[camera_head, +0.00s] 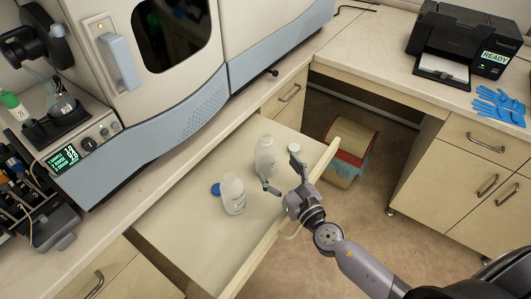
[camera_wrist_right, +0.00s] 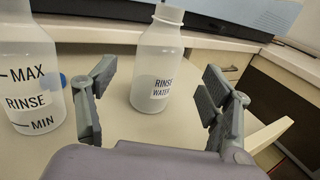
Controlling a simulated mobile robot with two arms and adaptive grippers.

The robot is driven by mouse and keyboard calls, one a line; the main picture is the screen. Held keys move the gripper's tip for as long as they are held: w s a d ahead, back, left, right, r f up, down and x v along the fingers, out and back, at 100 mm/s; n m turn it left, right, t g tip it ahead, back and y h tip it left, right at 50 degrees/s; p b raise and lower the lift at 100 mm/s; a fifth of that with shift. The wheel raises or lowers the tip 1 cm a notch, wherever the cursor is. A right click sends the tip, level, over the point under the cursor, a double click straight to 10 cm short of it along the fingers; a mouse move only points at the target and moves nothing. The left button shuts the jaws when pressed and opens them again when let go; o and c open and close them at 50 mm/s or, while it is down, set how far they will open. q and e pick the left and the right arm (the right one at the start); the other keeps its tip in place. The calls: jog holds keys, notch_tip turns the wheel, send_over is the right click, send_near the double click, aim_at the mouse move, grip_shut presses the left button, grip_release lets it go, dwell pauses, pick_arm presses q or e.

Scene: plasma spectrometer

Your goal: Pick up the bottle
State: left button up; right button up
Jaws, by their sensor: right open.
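Two translucent white bottles stand upright in the open drawer. The nearer bottle (camera_head: 233,196), with "MAX", "RINSE" and "MIN" marks, is at the left of the wrist view (camera_wrist_right: 30,75). My right gripper (camera_head: 281,169) is open and empty over the drawer. In the wrist view its fingers (camera_wrist_right: 158,82) point toward the rinse water bottle, which shows in the gap between them without visible contact. My left gripper is not in view.
A blue cap (camera_head: 216,189) lies beside the nearer bottle, and a small white round thing (camera_head: 294,148) is near my right fingertip. The drawer's front wall (camera_head: 262,252) is below my gripper. The counter edge and spectrometer (camera_head: 165,120) border the back. Bare drawer floor (camera_head: 185,225) lies left.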

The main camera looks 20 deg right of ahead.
aim_at(271, 158)
jog(key=w, duration=0.2)
jog(key=w+a+p, duration=0.1)
jog(key=w, duration=0.2)
jog(key=shift+w+a, duration=0.1)
jog(key=shift+w, duration=0.25)
jog(key=shift+s, duration=0.1)
jog(key=shift+c, duration=0.5)
jog(key=c, duration=1.2)
